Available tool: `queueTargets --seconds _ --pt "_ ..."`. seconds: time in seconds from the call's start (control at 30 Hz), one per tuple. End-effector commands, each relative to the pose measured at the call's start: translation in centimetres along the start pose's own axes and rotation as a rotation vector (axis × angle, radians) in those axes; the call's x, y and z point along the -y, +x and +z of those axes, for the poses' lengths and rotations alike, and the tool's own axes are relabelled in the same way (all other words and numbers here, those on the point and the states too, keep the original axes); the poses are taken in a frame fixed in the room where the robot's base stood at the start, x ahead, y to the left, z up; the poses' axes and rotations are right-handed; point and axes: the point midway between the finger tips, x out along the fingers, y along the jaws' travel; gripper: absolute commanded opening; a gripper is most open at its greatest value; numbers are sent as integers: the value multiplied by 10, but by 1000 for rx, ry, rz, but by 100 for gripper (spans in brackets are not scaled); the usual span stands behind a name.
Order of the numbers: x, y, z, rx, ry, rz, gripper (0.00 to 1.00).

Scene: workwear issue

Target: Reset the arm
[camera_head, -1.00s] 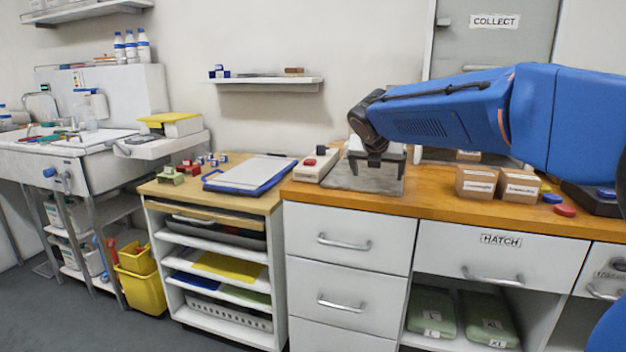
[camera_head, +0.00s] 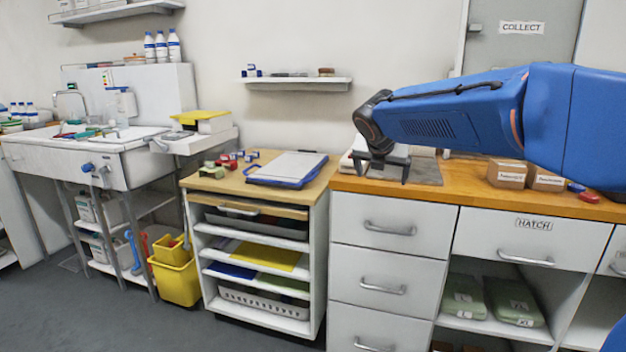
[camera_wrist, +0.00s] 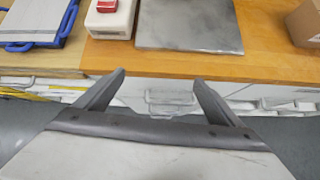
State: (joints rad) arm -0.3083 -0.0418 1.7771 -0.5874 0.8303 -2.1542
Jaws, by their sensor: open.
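My gripper (camera_head: 391,170) is open at the end of my blue arm, in front of the wooden counter (camera_head: 448,184) in the head view. In the wrist view its two fingers (camera_wrist: 157,82) are spread apart with nothing between them. They point toward the counter's front edge. A grey plate (camera_wrist: 188,24) lies flat on the counter beyond the fingertips. A white box with a red button (camera_wrist: 110,17) stands left of the plate; my gripper hides most of it in the head view.
Cardboard boxes (camera_head: 507,173) stand on the counter to the right. A blue-rimmed tray (camera_head: 287,168) lies on the lower cabinet to the left. Drawers (camera_head: 394,234) and a hatch front (camera_head: 532,236) are below the counter. A sink (camera_head: 100,148) is far left. Grey floor lies in front.

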Motion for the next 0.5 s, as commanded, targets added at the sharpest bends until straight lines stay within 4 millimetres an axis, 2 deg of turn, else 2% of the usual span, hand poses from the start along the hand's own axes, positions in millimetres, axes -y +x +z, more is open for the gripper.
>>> queueTargets --seconds 0.27,0.5 --pt "31 -14 -21 -32 207 -9 89" --pt "74 -34 -54 -75 510 -32 89"
